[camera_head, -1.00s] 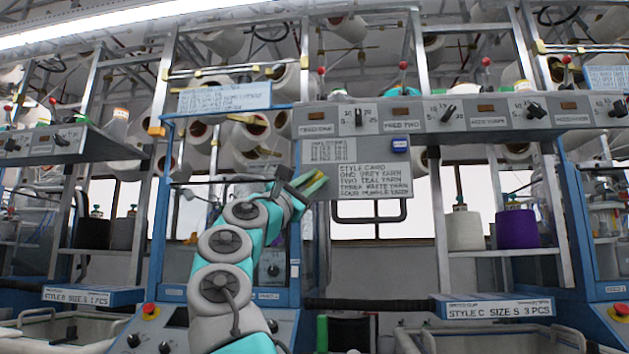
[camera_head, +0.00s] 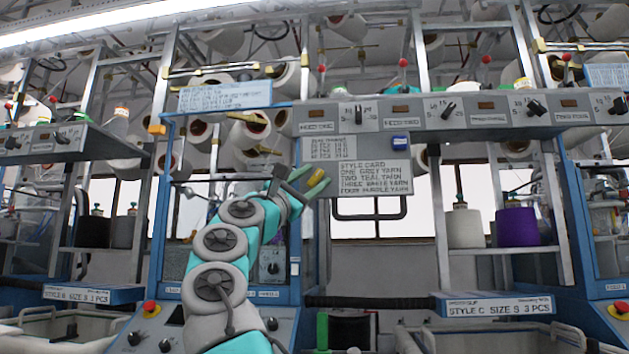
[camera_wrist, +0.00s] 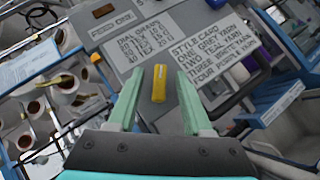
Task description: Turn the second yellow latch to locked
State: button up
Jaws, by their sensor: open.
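A yellow bar-shaped latch (camera_wrist: 159,83) stands upright between my open fingers in the wrist view, in front of the grey panel. In the head view this yellow piece (camera_head: 317,178) is beside my fingertips, at the lower left of the style card. My gripper (camera_wrist: 157,90) is open, with a pale green finger on each side of the latch and visible gaps to both. Whether the fingers reach to the latch's depth is unclear.
The grey panel carries a style card (camera_head: 372,178), a blue box (camera_head: 400,142) and a row of dark knobs above. More yellow handles (camera_head: 248,117) show by the yarn cones at left. A blue frame post (camera_head: 300,230) stands just behind the gripper.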

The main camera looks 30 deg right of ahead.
jog(key=b+v, duration=0.2)
jog(key=v, duration=0.5)
jog(key=shift+s+d, duration=0.1)
dwell(0.4)
